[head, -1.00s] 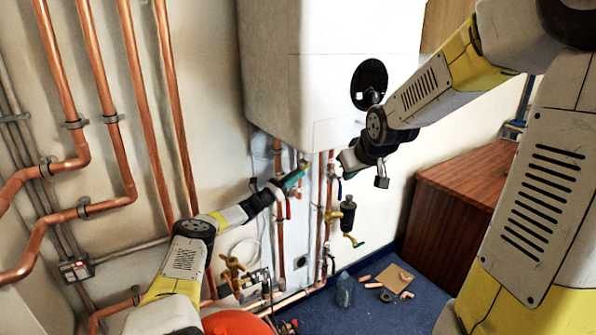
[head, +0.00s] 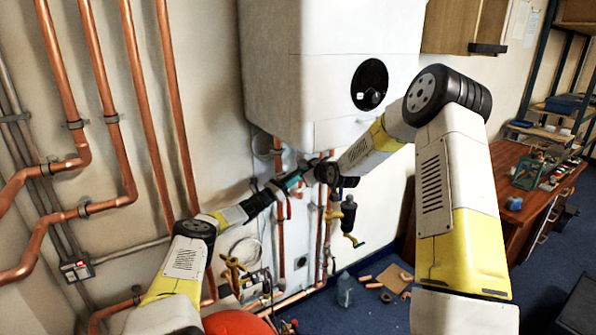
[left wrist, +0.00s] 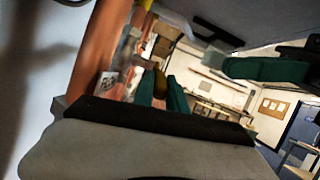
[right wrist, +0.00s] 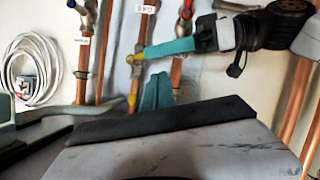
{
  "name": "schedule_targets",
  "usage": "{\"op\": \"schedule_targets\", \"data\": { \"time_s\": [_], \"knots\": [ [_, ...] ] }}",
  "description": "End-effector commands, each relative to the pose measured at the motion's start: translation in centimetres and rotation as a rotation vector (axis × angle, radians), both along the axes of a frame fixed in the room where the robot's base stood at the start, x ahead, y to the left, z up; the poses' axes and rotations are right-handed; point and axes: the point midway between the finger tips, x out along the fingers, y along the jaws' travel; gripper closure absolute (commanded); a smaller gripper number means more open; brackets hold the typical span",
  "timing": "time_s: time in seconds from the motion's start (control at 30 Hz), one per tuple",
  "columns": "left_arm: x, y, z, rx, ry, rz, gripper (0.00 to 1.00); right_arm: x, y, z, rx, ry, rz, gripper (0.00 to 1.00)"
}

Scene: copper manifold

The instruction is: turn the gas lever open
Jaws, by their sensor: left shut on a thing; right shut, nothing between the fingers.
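The gas lever appears to be the yellow handle (right wrist: 133,88) on a copper pipe in the right wrist view; its exact angle is hard to judge. My left gripper (head: 291,181) is below the white boiler, its teal fingers shut on a yellow piece of the lever. That piece shows between the fingers (left wrist: 160,88) in the left wrist view. My right gripper (head: 303,167) is close beside the left one, under the boiler. Its teal fingers (right wrist: 158,92) are shut and empty, just right of the yellow handle. The grippers hide the lever in the head view.
The white boiler (head: 315,70) hangs directly above both grippers. Vertical copper pipes (head: 279,235) run below it, with a dark canister (head: 348,214) to the right. A red rounded object (head: 237,323) is below left. A wooden desk (head: 502,180) stands at right.

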Motion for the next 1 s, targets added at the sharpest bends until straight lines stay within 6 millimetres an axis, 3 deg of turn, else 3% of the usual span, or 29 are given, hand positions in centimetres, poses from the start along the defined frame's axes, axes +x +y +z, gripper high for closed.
{"op": "schedule_targets", "data": {
  "time_s": [0.43, 1.0],
  "knots": [
    [0.1, 0.2, 0.1, -0.002, -0.002, 0.003, 1.00, 6.2, 2.9, -2.8, 0.001, 0.002, 0.000, 1.00],
    [0.1, 0.2, 0.1, -0.002, -0.002, 0.003, 1.00, 7.0, 3.1, -3.7, -0.001, 0.003, 0.001, 1.00]
  ]
}}
